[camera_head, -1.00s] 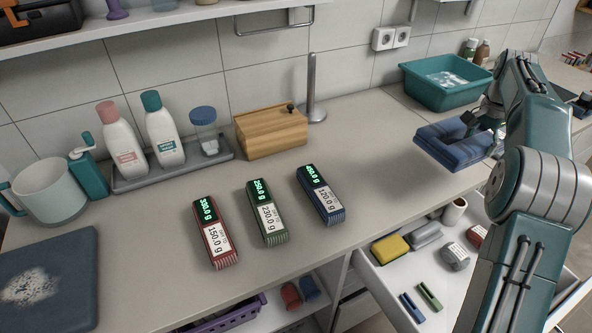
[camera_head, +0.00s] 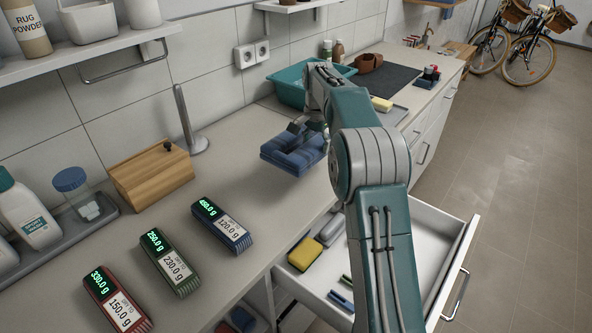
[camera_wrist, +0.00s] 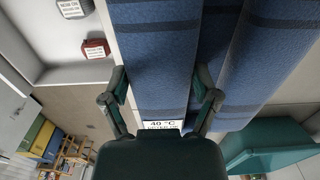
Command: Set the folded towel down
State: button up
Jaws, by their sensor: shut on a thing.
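The folded blue towel (camera_head: 280,158) is over the counter, left of my arm and in front of the teal basin (camera_head: 287,92). It looks roughly level; whether its underside touches the counter is hard to tell. My gripper (camera_head: 303,130) is shut on it from the far right side; the fingers are partly hidden by the arm. In the wrist view, the towel (camera_wrist: 155,60) shows as thick blue folds with darker bands, and a white "40 °C" label lies by the fingers. My gripper's fingers (camera_wrist: 165,95) sit on either side of one fold.
Red (camera_head: 117,302), green (camera_head: 168,260) and blue (camera_head: 222,226) blocks with displays stand on the counter at left. A wooden box (camera_head: 150,178) and grey post (camera_head: 187,120) are behind. An open drawer (camera_head: 425,235) juts out below right. Counter between blue block and towel is clear.

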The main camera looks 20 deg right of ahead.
jog(key=a+f, duration=0.3)
jog(key=f, duration=0.1)
jog(key=shift+w+a+f, duration=0.1)
jog(key=shift+w+a, duration=0.05)
jog(key=shift+w, duration=0.2)
jog(key=shift+w+a+f, duration=0.1)
jog(key=shift+a+f, duration=0.15)
jog(key=shift+f, duration=0.55)
jog(key=shift+s+a+f, duration=0.1)
jog(key=shift+a+f, duration=0.1)
jog(key=shift+f, duration=0.6)
jog(key=shift+w+a+f, duration=0.1)
jog(key=shift+a+f, duration=0.15)
jog(key=shift+f, duration=0.55)
jog(key=o, duration=1.2)
jog(key=shift+c, duration=0.2)
notch_tip(320, 180, up, 12)
jog(key=shift+r, duration=0.1)
